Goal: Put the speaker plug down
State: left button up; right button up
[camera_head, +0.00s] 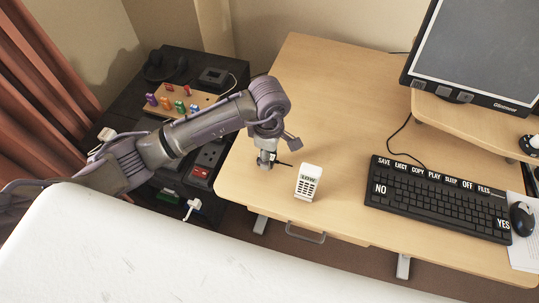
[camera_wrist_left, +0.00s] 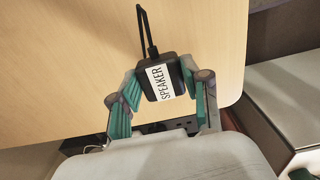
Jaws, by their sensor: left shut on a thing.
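The speaker plug (camera_wrist_left: 164,78) is a small black block with a white label reading SPEAKER, and a black cord loops from its far end in the left wrist view. My left gripper (camera_wrist_left: 160,88) is shut on it, with one green-padded finger on each side. In the head view my left gripper (camera_head: 267,162) points down at the left part of the wooden desk (camera_head: 310,90), near its front left edge. The plug is mostly hidden there; only a small dark bit shows beside the fingers. I cannot tell whether the plug touches the desktop. My right gripper is not in view.
A black keyboard (camera_head: 437,197), a mouse (camera_head: 522,218) and a monitor (camera_head: 478,50) are further right. A dark low unit with a peg board (camera_head: 205,102) stands left. The desk behind the gripper is clear.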

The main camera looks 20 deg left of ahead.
pick_arm(q)
jog(key=shift+f, duration=0.85)
jog(key=o, duration=0.8)
jog(key=shift+c, duration=0.2)
jog(key=o, duration=0.3)
jog(key=shift+r, duration=0.35)
notch_tip(320, 180, up, 12)
jog(key=shift+f+b, duration=0.1)
jog(key=shift+b, duration=0.55)
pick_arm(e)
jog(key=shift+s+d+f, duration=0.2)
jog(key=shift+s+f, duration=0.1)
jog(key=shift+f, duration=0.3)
